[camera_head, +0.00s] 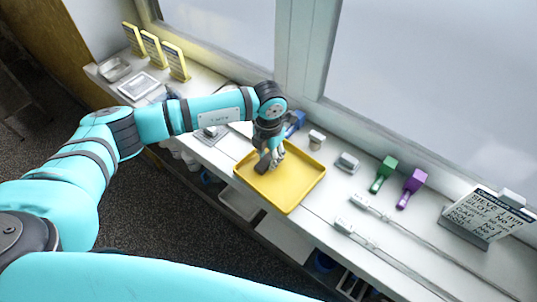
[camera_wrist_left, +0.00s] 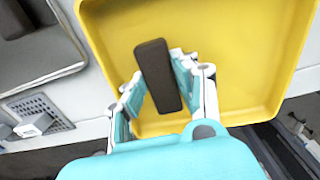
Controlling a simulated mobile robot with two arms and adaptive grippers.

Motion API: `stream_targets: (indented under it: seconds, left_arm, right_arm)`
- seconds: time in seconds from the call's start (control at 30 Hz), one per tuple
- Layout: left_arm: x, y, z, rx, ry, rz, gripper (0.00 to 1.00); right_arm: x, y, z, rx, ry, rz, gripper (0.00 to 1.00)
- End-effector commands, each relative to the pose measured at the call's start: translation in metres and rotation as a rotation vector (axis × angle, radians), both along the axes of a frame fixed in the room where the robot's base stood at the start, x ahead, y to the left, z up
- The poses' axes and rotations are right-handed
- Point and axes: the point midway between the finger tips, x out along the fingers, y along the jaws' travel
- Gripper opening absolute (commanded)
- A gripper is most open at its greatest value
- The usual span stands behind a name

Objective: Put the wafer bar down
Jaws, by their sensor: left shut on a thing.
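The wafer bar (camera_head: 262,166) is a dark brown, oblong block. It also shows in the left wrist view (camera_wrist_left: 157,75), lying lengthwise between the fingers. My left gripper (camera_head: 270,157) is shut on it, with the fingers (camera_wrist_left: 158,78) on both sides of the bar. The gripper and bar are over the left part of the yellow tray (camera_head: 290,203). The tray is otherwise empty in what shows. I cannot tell whether the bar touches the tray floor. My right gripper is not in view.
The tray sits on a white counter under windows. A blue tool (camera_head: 295,122), a small white cup (camera_head: 316,139), a metal tin (camera_head: 347,162), and green (camera_head: 383,174) and purple (camera_head: 411,188) scoops stand behind and right.

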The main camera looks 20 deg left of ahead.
Motion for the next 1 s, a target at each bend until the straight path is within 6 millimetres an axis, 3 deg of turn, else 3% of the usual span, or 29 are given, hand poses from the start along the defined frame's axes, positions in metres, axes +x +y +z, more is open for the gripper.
stream_targets:
  seconds: [0.1, 0.13, 0.3, 0.67, 1.0]
  left_arm:
    - [0.0, 0.0, -0.004, 0.0, 0.0, 0.001, 0.11]
    - [0.0, 0.0, -0.003, 0.0, 0.0, 0.001, 0.31]
    - [0.0, 0.0, -0.002, 0.0, 0.0, 0.001, 0.52]
    - [0.001, 0.0, 0.004, -0.001, -0.002, 0.001, 0.52]
    - [0.001, 0.0, 0.069, -0.002, -0.006, 0.0, 0.52]
  right_arm:
    - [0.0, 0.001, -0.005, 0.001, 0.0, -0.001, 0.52]
    - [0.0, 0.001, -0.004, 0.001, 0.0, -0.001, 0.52]
    - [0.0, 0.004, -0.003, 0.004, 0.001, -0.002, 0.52]
    - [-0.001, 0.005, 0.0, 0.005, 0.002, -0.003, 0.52]
    - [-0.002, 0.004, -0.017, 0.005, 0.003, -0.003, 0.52]
